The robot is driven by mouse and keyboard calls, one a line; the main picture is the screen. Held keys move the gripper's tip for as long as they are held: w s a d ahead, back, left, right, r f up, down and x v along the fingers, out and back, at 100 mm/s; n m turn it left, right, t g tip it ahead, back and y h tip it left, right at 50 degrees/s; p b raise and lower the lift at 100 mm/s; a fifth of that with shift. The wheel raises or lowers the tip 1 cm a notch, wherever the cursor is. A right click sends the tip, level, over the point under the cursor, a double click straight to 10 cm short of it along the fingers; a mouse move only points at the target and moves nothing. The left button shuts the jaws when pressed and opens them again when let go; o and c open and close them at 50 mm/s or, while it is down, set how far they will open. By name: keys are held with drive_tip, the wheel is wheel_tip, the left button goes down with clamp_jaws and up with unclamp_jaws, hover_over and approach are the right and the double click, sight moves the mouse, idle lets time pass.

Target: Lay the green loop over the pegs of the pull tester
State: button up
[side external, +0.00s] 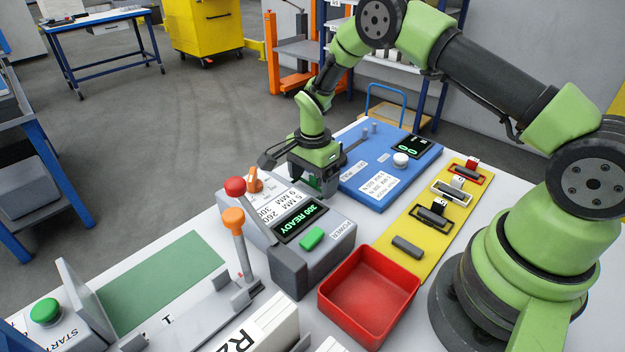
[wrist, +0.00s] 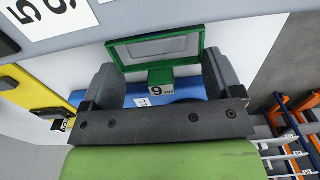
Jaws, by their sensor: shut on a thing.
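The green loop (wrist: 112,53) is a stiff rectangular frame with a green tab (wrist: 160,74) marked 9 mm. In the side view my gripper (side external: 319,182) points down between the grey console and the blue pull tester (side external: 372,184). The loop is apart from the pegs.
The grey console (side external: 287,262) with a lit display and red-knobbed lever stands close to my gripper. A yellow strip (side external: 388,262) holds red, white and black loops and a bare grey block. A red tray (side external: 344,310) sits in front.

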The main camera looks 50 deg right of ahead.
drive_tip(key=shift+f, duration=0.3)
drive_tip(key=shift+f, duration=0.15)
drive_tip(key=o, duration=0.8)
wheel_tip(320, 180, up, 19)
drive_tip(key=s+a+n+t, duration=0.2)
drive_tip(key=s+n, duration=0.1)
drive_tip(key=s+a+r+n+t, duration=0.2)
drive_tip(key=s+r+n, duration=0.2)
drive_tip(key=s+r, duration=0.4)
drive_tip(key=s+r+n+t, duration=0.1)
drive_tip(key=s+n, duration=0.1)
drive_tip(key=s, duration=0.2)
drive_tip(key=s+a+r+n+t+y, duration=0.1)
drive_tip(key=s+n, duration=0.1)
drive_tip(key=s, duration=0.2)
drive_tip(key=s+a+r+n+t+y, duration=0.1)
drive_tip(key=s+r+n, duration=0.1)
drive_tip(key=s+n, duration=0.1)
drive_tip(key=shift+s, duration=0.85)
